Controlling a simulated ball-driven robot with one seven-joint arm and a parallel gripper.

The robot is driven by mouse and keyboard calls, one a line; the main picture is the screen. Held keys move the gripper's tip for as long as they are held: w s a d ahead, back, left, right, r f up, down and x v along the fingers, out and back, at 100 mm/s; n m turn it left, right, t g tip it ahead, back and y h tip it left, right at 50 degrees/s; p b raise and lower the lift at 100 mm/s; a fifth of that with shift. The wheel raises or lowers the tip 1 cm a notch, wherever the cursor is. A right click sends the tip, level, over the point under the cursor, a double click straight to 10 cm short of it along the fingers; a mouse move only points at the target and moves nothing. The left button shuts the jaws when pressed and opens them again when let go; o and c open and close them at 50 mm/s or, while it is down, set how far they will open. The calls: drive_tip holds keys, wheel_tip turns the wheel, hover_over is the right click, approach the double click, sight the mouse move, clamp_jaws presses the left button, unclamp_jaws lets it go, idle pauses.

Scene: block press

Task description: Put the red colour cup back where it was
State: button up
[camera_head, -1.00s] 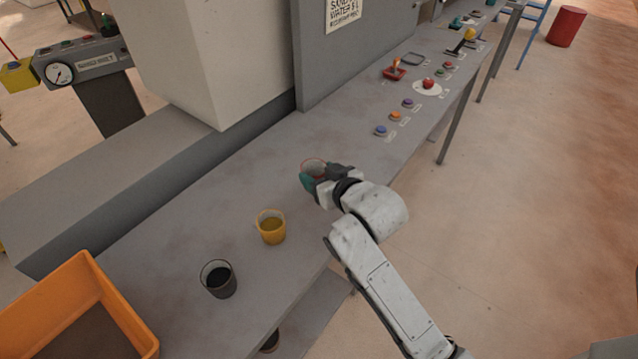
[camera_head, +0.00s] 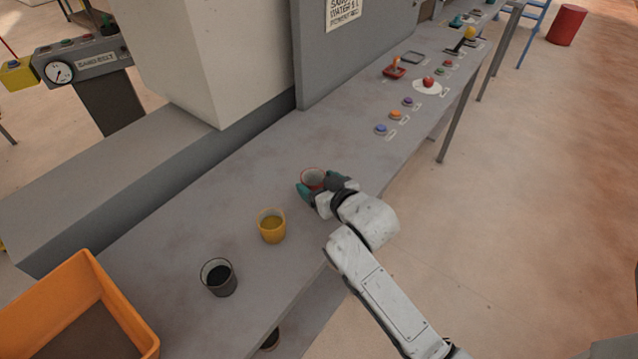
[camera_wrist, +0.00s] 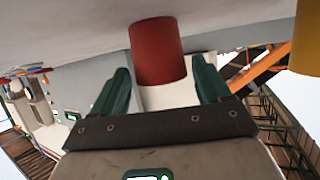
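The red colour cup (camera_head: 313,179) appears to stand upright on the table, in line with the yellow and black cups. My gripper (camera_head: 321,190) is at table height, with its teal fingers spread on either side of the red cup. In the wrist view, which is upside down, the red cup (camera_wrist: 158,52) is between the green fingertips of my gripper (camera_wrist: 162,85). A gap shows on each side, so the gripper is open. The cup's lower part is partly hidden in the head view.
The yellow cup (camera_head: 271,227) stands to the left and nearer, then the black cup (camera_head: 219,278) and an orange bin (camera_head: 118,313). Buttons, including a blue one (camera_head: 380,129), lie farther along the table (camera_head: 215,190). The surface between the cup and the buttons is clear.

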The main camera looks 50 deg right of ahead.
drive_tip(key=shift+o, duration=0.8)
drive_tip(key=shift+r, duration=0.3)
drive_tip(key=b+v, duration=0.1)
drive_tip(key=v, duration=1.1)
drive_tip(key=shift+f, duration=0.2)
